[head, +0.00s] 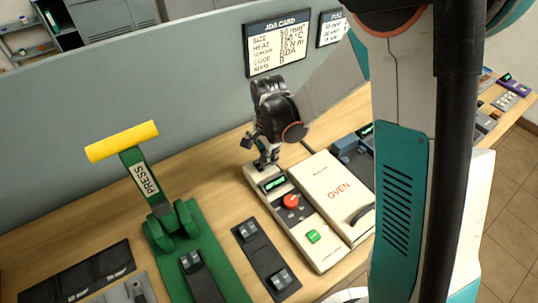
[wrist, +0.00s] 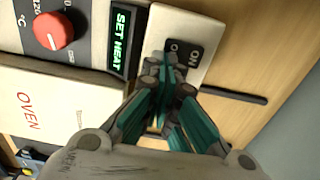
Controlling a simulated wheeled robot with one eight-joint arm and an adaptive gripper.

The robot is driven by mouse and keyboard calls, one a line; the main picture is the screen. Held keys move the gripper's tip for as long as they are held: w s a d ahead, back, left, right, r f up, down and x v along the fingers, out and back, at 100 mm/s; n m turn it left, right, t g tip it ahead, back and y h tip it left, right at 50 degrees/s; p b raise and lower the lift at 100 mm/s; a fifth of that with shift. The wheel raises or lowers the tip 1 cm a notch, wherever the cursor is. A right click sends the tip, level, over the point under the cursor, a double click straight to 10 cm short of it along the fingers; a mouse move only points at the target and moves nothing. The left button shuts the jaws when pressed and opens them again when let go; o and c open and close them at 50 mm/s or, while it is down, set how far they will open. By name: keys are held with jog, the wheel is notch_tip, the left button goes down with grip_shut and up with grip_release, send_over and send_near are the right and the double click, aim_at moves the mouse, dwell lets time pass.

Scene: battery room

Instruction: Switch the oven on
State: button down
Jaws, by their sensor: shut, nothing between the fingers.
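The oven (head: 326,179) is a cream box with a lid marked OVEN, on the wooden bench right of centre in the head view. Its front panel has a red dial (head: 291,201), a green button (head: 313,236) and a lit display (head: 274,184). In the wrist view the display (wrist: 122,38) reads SET HEAT in green. In the head view my gripper (head: 265,162) is above the panel's far end.
A green press (head: 145,180) with a yellow handle stands left. A grey partition (head: 150,115) with a job card (head: 277,43) rises behind the bench. My arm hides the bench right of the oven.

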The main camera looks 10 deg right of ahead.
jog(key=shift+f, duration=0.1)
jog(key=shift+s+f+t+b, duration=0.15)
jog(key=shift+f+t+b, duration=0.25)
jog(key=shift+b, duration=0.1)
jog(key=shift+d+r, duration=0.1)
jog(key=shift+r, duration=0.05)
jog(key=shift+w+a+r, duration=0.3)
jog(key=shift+w+r, duration=0.05)
jog(key=shift+w, duration=0.35)
notch_tip(320, 180, up, 14)
jog(key=s+p, duration=0.2)
jog(key=p, duration=0.3)
jog(key=shift+d, duration=0.4)
jog(key=shift+s, duration=0.1)
